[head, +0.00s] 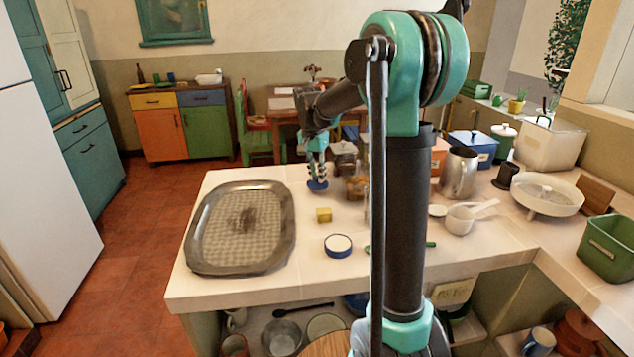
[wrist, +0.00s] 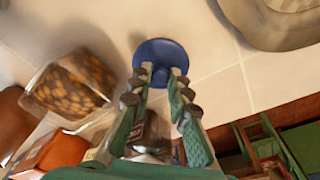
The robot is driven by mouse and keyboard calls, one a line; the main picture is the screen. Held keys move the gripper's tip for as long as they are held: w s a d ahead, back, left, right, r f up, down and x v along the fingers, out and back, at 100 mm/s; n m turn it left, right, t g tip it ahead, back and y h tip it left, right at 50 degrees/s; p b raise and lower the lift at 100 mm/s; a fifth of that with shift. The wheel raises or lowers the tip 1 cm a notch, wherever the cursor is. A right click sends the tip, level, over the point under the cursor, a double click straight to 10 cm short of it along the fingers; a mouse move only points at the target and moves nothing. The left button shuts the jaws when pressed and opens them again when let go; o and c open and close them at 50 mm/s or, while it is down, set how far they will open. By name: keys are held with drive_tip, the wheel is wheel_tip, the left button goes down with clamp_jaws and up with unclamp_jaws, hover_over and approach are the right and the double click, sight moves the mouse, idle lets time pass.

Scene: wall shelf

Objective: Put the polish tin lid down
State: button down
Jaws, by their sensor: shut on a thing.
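My gripper (head: 318,176) is shut on the polish tin lid (head: 316,186), a small dark blue disc. The fingers point down and the lid is below their tips, over the worktop near its back edge. In the wrist view, the lid (wrist: 161,52) shows beyond the fingertips of my gripper (wrist: 164,74). I cannot tell whether the lid touches the worktop. A round blue tin (head: 338,246) with a pale top stands near the front of the worktop.
A large metal tray (head: 191,253) lies left of the gripper. Jars crowd the right side; a jar of brown contents (wrist: 75,84) is near in the wrist view. Bare worktop lies between tray and tin.

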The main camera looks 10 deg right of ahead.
sight(316, 177)
drive_tip(key=shift+f, duration=1.45)
drive_tip(key=c, duration=1.4)
unclamp_jaws()
drive_tip(key=shift+f, duration=0.15)
drive_tip(key=shift+c, duration=0.2)
wheel_tip(316, 177, up, 12)
drive_tip(key=s+a, duration=0.1)
drive_tip(key=shift+s, duration=0.15)
drive_tip(key=shift+a, duration=0.1)
